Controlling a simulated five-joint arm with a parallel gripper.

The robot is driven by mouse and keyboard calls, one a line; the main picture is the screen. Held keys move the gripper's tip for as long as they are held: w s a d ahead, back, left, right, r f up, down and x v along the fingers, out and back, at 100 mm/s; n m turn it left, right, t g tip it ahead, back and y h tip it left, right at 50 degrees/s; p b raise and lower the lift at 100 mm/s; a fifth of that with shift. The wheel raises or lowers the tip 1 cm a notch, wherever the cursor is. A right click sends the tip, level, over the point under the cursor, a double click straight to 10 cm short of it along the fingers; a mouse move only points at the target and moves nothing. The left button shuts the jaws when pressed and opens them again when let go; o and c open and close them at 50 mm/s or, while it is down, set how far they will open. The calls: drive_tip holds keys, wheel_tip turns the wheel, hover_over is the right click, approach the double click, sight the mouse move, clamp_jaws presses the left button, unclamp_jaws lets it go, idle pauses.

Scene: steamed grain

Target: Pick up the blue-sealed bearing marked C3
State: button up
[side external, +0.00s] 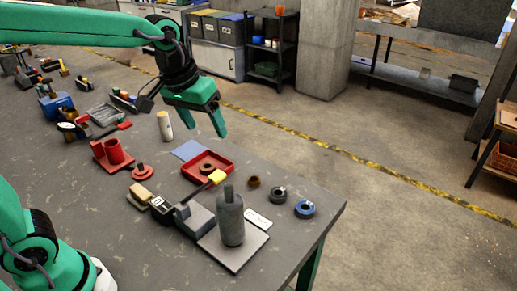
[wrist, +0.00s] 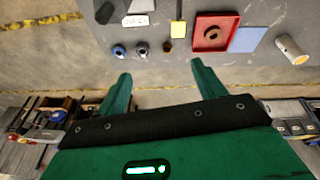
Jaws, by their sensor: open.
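A blue-ringed bearing (side external: 305,208) lies flat near the right corner of the table in the side view. It also shows in the wrist view (wrist: 118,51), near the left fingertip in the picture. A dark grey bearing (side external: 278,193) and a small brown ring (side external: 253,182) lie in a row with it. No C3 marking on the blue bearing is legible. My gripper (side external: 206,130) is open and empty, fingers pointing down, raised and well to the left of the blue bearing. Both fingers show in the wrist view (wrist: 160,70), with nothing between them.
A red tray (side external: 228,164) holds a brown ring. The table edge runs close to the bearings.

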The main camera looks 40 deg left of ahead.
drive_tip(key=w+d+f+n+g, duration=0.1)
drive_tip(key=w+d+f+g, duration=0.1)
drive_tip(key=w+d+f, duration=0.55)
drive_tip(key=n+g, duration=0.1)
drive_tip(key=n, duration=0.1)
hover_over(306, 203)
drive_tip(key=s, duration=0.2)
drive_tip(key=shift+y, duration=0.3)
drive_tip(key=shift+w+d+f, duration=0.15)
drive_tip(key=shift+f, duration=3.35)
drive_tip(key=shift+w+d+f, duration=0.1)
drive_tip(key=shift+d+f, duration=0.05)
drive_tip(key=shift+f, duration=3.3)
drive_tip(key=shift+w+f, duration=0.1)
drive_tip(key=shift+f, duration=2.5)
drive_tip(key=c, duration=1.1)
drive_tip(key=shift+c, duration=0.3)
